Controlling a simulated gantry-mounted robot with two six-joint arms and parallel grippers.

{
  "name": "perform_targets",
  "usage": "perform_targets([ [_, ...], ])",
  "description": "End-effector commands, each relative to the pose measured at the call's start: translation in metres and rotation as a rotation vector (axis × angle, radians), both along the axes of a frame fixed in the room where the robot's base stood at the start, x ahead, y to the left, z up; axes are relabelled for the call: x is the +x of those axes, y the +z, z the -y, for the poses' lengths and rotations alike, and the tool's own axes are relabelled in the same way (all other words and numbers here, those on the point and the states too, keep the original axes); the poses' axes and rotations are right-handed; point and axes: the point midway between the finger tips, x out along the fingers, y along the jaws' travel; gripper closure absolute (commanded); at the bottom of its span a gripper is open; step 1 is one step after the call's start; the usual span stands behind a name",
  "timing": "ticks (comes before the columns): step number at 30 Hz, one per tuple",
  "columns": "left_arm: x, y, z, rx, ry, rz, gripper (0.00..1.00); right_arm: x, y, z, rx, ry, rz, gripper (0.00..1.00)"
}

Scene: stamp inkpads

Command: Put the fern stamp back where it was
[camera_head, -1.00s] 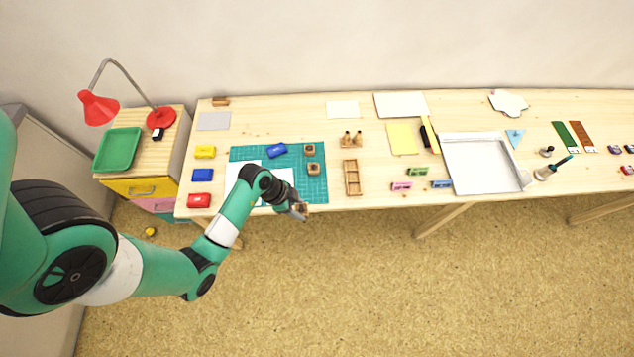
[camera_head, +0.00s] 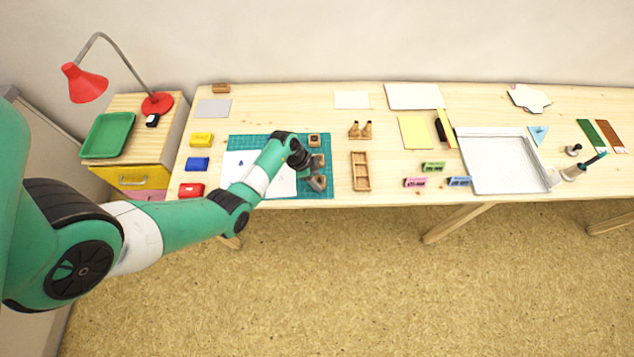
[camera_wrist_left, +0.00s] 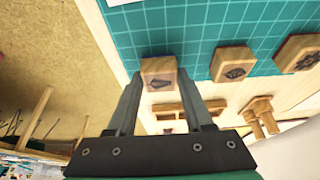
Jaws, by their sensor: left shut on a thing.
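My left gripper (camera_head: 317,183) is shut on a wooden stamp (camera_wrist_left: 158,73) with a dark, leaf-like emblem on top; I cannot tell for sure that it is the fern. The held stamp is at the front right corner of the green cutting mat (camera_head: 325,192); I cannot tell whether it touches the mat. Two more wooden stamps, a middle one (camera_head: 318,160) and a back one (camera_head: 314,140), stand in line behind it; they also show in the left wrist view (camera_wrist_left: 232,63) (camera_wrist_left: 297,52). My right gripper is not in view.
White paper (camera_head: 284,185) lies on the mat, partly behind my arm. Yellow (camera_head: 202,139), blue (camera_head: 197,164) and red (camera_head: 191,190) inkpads line its left side. An open wooden tray (camera_head: 361,187) and two wooden pegs (camera_head: 360,129) stand to its right.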

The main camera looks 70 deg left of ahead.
Motion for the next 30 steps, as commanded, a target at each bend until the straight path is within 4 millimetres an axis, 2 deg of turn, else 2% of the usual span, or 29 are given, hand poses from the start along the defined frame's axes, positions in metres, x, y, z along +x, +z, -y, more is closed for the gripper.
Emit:
perform_targets([
  [1,0.000,-0.006,0.000,0.000,0.000,0.000,0.89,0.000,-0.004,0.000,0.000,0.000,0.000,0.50],
  [11,0.000,-0.007,0.000,0.001,-0.001,0.001,0.89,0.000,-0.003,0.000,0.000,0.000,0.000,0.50],
  [12,0.000,-0.007,0.000,0.001,-0.001,0.001,0.45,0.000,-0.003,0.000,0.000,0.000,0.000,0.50],
  [16,0.000,-0.006,0.000,0.001,-0.001,0.001,0.22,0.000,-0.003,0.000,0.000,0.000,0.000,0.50],
  [17,0.000,-0.006,0.000,0.001,-0.001,0.001,0.19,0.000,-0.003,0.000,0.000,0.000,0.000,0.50],
  [26,0.000,-0.004,0.000,0.001,-0.001,0.001,0.19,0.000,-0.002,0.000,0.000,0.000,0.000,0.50],
  [30,-0.005,0.015,-0.002,0.001,0.001,0.002,0.19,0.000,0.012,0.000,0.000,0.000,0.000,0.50],
])
